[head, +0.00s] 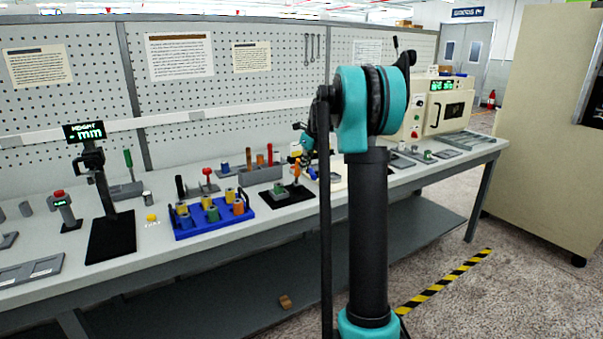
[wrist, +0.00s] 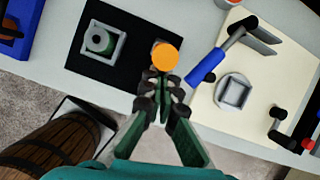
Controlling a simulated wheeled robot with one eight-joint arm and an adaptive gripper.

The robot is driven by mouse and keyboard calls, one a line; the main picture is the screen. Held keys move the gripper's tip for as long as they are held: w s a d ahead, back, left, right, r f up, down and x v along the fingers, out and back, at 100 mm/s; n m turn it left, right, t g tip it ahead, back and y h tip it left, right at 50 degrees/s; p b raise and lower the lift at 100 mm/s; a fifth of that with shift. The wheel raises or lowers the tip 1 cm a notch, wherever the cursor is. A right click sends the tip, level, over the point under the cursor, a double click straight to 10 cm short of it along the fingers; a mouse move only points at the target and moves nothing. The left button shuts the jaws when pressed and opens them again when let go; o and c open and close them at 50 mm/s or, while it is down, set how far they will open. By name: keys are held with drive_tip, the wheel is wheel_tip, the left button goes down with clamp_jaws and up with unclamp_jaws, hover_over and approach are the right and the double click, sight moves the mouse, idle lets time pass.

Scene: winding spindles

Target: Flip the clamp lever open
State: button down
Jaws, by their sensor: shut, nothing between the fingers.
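An orange round-topped handle (wrist: 166,57) stands at the right edge of a black mat (wrist: 90,72) in the wrist view. I take it for the clamp lever; it looks upright, seen from above. A grey-green block with a round hole (wrist: 101,41) sits on the mat to its left. In the head view the orange handle (head: 296,169) rises behind the green block (head: 281,191). My gripper (wrist: 166,84) is shut and empty, its fingertips just below the orange top in the picture. Whether they touch it I cannot tell. In the head view my arm largely hides the gripper.
A blue-handled lever (wrist: 207,67) lies right of the fingers, by a cream plate (wrist: 212,112) with a grey square fitting (wrist: 234,92). A blue tray (head: 184,232) with colored spools stands left on the bench. A height gauge (head: 84,131) stands farther left.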

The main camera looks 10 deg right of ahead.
drive_tip(key=shift+w+a+r+g, duration=0.2)
drive_tip(key=shift+w+g, duration=0.15)
drive_tip(key=shift+w, duration=0.15)
drive_tip(key=shift+w+a+r+g, duration=0.1)
drive_tip(key=shift+w+a+g, duration=0.05)
drive_tip(key=shift+w+g, duration=0.25)
drive_tip(key=w, duration=0.2)
drive_tip(key=w+a, duration=0.1)
drive_tip(key=w, duration=0.1)
drive_tip(key=shift+a+r, duration=0.1)
drive_tip(key=shift+r, duration=0.2)
